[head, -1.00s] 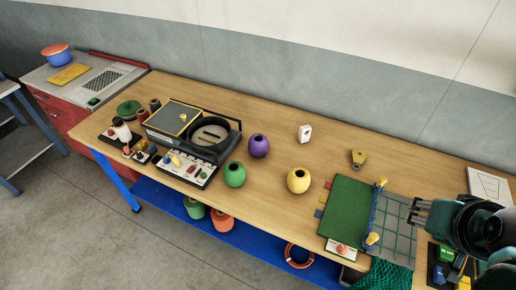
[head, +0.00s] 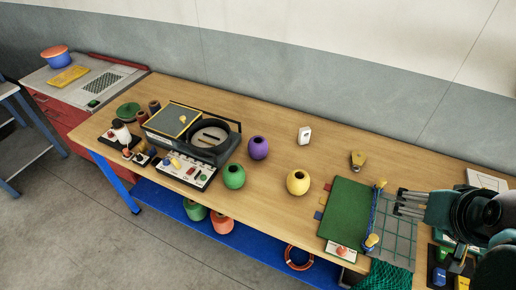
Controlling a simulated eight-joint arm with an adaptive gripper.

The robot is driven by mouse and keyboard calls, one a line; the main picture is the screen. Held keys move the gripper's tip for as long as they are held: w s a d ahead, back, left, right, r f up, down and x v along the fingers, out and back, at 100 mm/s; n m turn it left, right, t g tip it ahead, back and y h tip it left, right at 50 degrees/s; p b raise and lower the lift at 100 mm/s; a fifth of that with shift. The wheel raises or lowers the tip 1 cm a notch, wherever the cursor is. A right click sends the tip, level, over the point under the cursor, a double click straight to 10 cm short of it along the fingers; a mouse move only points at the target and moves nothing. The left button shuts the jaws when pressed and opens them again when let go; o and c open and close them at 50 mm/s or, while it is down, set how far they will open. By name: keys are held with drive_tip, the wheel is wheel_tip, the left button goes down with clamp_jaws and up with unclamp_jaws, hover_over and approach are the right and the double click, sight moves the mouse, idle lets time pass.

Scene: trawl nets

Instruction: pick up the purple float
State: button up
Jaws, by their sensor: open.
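The purple float (head: 258,148) is a round ball with a dark hole in its top. It stands on the wooden table (head: 330,155), right of the black machine. My gripper (head: 400,202) is at the right, over the grey grid beside the green mat. Its dark fingers point left and are apart, with nothing between them. It is well to the right of the purple float and not touching it.
A green float (head: 234,176) and a yellow float (head: 298,182) stand near the purple one. The black machine (head: 190,130) is to its left.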

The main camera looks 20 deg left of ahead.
drive_tip(key=w+a+r+n+g, duration=0.25)
drive_tip(key=w+a+n, duration=0.25)
drive_tip(key=w+a, duration=0.6)
drive_tip(key=n+g+p, duration=0.2)
drive_tip(key=n+g, duration=0.3)
drive_tip(key=n, duration=0.9)
approach(258, 139)
drive_tip(key=f, duration=0.6)
drive_tip(key=shift+s+d+f, duration=0.1)
drive_tip(key=shift+d, duration=0.1)
drive_tip(key=shift+s+a+f+n, duration=0.1)
drive_tip(key=shift+a+f+n, duration=0.2)
drive_tip(key=shift+a+f, duration=0.15)
drive_tip(key=shift+f, duration=0.1)
drive_tip(key=shift+s+d+f, duration=0.1)
drive_tip(key=shift+f, duration=1.05)
drive_tip(key=shift+f, duration=0.15)
